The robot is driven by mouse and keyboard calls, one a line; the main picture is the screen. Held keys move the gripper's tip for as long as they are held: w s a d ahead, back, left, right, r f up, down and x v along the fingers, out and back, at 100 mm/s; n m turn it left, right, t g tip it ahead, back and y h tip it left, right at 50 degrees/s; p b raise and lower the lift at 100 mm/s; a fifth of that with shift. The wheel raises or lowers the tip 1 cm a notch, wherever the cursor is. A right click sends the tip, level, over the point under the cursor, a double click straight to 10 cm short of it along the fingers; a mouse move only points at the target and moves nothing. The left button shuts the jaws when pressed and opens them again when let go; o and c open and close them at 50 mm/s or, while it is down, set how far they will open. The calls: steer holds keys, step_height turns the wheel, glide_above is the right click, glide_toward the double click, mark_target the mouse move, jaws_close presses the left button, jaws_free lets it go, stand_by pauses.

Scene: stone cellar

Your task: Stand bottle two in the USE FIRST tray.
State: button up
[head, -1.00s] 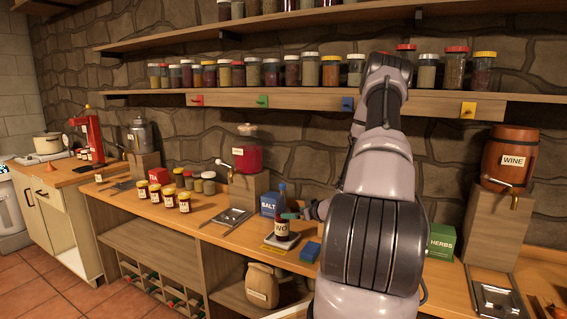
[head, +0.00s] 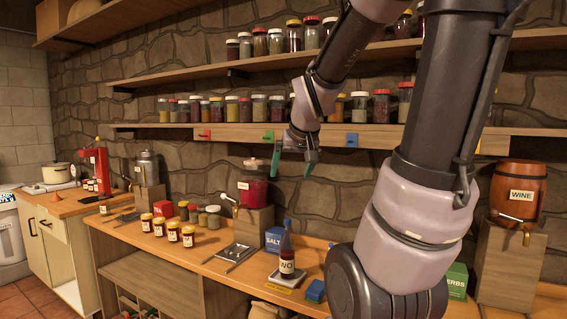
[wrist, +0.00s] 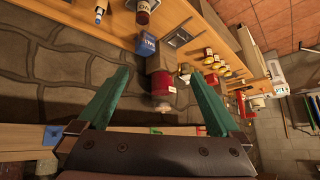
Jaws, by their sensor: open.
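The dark bottle (head: 286,243) stands upright on the counter in the head view, its white label only partly readable. Its base is at a small, low tray (head: 272,285) with a yellowish front strip, and it appears to stand in it. The tray's lettering is too small to read. My gripper (head: 294,163) is raised well above the bottle, by the lower shelf, apart from it. Its two green fingers are spread and empty, and the wrist view also shows the open gripper (wrist: 160,75) with nothing between the fingertips.
The blue SALT box (head: 274,239) stands behind the bottle and a blue block (head: 315,291) lies to its right. A red-bodied dispenser (head: 252,190) on a wooden block and several jars (head: 173,232) are to the left. The lower shelf (head: 235,133) runs close to my gripper.

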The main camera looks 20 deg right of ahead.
steer(key=s+a+r+y, duration=0.1)
steer(key=s+a+r, duration=0.1)
steer(key=s, duration=0.4)
steer(key=s+a+r+m+y, duration=0.1)
steer(key=s+a+r+y, duration=0.1)
steer(key=s+a, duration=0.3)
steer(key=shift+s+a+g, duration=0.25)
steer(key=shift+s+g, duration=0.15)
steer(key=shift+s, duration=0.1)
